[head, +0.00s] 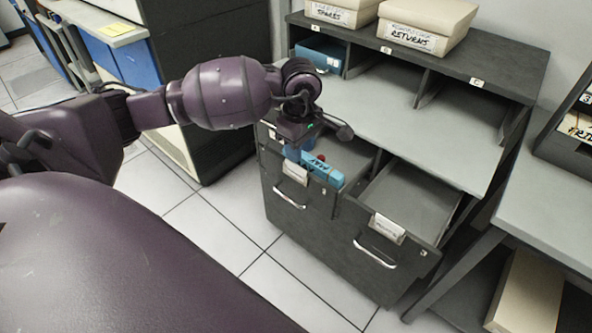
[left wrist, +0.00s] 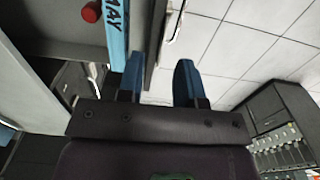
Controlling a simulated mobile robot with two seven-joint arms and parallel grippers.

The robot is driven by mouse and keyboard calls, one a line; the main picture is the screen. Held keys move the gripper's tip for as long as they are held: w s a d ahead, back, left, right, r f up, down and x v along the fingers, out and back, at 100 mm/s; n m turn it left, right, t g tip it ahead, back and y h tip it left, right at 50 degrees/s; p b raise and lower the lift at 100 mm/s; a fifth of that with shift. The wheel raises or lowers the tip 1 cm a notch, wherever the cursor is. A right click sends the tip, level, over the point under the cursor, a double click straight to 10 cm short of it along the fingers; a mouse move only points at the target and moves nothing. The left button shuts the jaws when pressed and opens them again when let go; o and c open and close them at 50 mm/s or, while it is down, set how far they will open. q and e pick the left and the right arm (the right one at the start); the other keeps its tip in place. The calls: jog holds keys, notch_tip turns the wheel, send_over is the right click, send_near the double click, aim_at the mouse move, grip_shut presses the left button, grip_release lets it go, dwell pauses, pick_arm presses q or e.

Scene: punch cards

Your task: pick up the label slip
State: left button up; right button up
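A white label slip (head: 296,174) sits on the front of the left drawer (head: 312,205), above its handle. Another white label (head: 387,228) is on the front of the right drawer (head: 375,262). The frames do not show which one the task means. My left gripper (head: 292,153) is just above the left drawer's front edge, close to the first slip. In the left wrist view its two blue fingers (left wrist: 159,80) are apart, with the drawer's front edge showing between them. I cannot make out the slip there. My right gripper is in neither view.
A blue block marked MAY (head: 322,172) with a red knob (head: 321,157) lies at the left drawer's front, beside my left gripper. Both drawers are pulled out. Boxes (head: 425,20) stand on the cabinet top. A grey table (head: 545,210) is at the right.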

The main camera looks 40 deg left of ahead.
aim_at(296, 171)
pick_arm(q)
notch_tip(296, 171, down, 4)
jog(key=shift+s+a+f, duration=0.1)
jog(key=shift+s+a, duration=0.05)
grip_shut()
dwell(0.3)
